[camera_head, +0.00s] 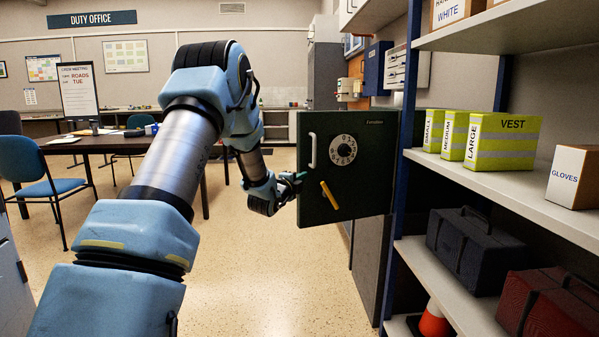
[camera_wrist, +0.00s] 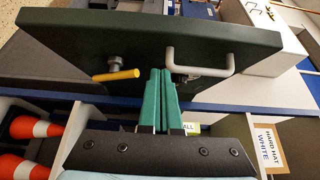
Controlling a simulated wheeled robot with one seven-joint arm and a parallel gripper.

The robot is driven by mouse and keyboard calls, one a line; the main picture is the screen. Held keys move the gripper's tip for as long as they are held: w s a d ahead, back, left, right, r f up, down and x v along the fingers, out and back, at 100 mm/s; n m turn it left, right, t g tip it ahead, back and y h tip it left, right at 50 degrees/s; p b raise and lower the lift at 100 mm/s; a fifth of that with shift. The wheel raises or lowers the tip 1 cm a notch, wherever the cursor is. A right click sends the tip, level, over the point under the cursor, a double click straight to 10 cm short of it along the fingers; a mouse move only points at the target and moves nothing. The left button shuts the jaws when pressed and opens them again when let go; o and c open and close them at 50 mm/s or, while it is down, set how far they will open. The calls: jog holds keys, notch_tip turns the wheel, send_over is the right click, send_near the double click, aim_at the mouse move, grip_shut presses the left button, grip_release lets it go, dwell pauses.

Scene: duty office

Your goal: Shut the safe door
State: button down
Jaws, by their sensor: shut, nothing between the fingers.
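The safe door (camera_head: 348,168) is dark green and stands swung out, with its front face toward the head camera. It carries a round white-marked dial (camera_head: 343,150), a pale bar handle (camera_head: 312,150) and a yellow lever (camera_head: 329,195). My gripper (camera_head: 299,180) is at the door's left edge in the head view. In the wrist view, its green fingers (camera_wrist: 160,78) are shut and empty, pointing at the door (camera_wrist: 150,40) between the yellow lever (camera_wrist: 117,75) and the handle (camera_wrist: 200,70). I cannot tell whether they touch it. The safe's body is hidden.
A shelf unit (camera_head: 484,186) stands close on the right, with vest boxes (camera_head: 503,142), dark cases (camera_head: 473,250) and a cone (camera_head: 434,322). A table (camera_head: 100,143) and blue chair (camera_head: 48,188) stand on the left. The floor (camera_head: 255,270) in front is clear.

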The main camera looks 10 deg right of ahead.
aim_at(305, 170)
jog(key=w, duration=0.2)
jog(key=w+d, duration=0.1)
jog(key=w, duration=0.1)
jog(key=shift+w+p, duration=0.35)
jog(key=shift+w, duration=0.4)
jog(key=shift+w, duration=0.1)
